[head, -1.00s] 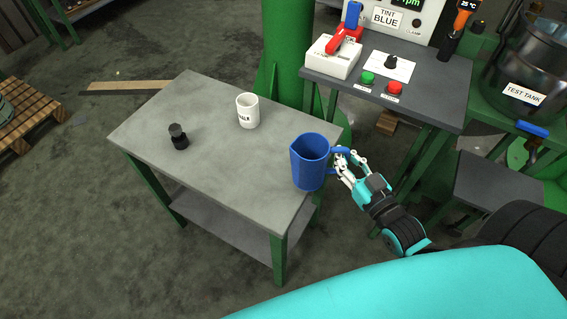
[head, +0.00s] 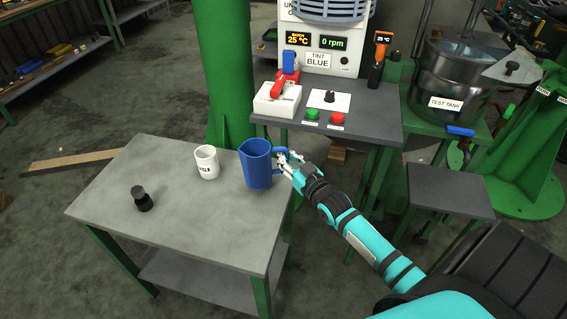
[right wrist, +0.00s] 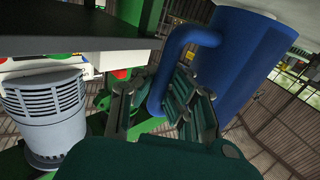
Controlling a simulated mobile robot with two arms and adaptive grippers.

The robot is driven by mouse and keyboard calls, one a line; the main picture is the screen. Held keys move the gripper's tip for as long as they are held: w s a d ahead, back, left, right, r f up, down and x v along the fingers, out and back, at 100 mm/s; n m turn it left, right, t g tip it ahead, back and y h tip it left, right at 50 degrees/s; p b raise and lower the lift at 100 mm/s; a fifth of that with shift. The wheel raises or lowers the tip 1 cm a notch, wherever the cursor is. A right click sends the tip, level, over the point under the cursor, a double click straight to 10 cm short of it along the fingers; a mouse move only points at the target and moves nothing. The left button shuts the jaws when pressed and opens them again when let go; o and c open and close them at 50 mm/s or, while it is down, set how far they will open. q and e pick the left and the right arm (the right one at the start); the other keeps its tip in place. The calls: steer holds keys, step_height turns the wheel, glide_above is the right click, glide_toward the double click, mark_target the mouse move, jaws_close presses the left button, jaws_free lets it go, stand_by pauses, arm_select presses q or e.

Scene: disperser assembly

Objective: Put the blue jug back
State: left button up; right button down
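The blue jug (head: 256,165) is upright at the right side of the grey table (head: 165,225), with its handle to the right. Its base appears at the tabletop; I cannot tell whether it rests there or is slightly above. My right gripper (head: 284,160) is at the handle. In the right wrist view my right gripper (right wrist: 160,105) has its fingers on both sides of the jug's handle (right wrist: 172,62), closed on it. The jug body (right wrist: 240,62) fills the upper right there. My left gripper is out of view.
A white mug (head: 207,162) stands just left of the jug. A black knobbed object (head: 142,198) stands farther left. A dark control bench (head: 365,125) with green and red buttons is behind right, beside the test tank (head: 445,75). The table's front is clear.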

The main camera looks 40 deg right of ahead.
steer(key=f, duration=0.1)
steer(key=w+f, duration=0.1)
steer(key=f, duration=0.1)
steer(key=shift+w+d, duration=0.2)
steer(key=shift+f, duration=0.3)
steer(key=shift+f, duration=0.1)
steer(key=c, duration=1.5)
jaws_free()
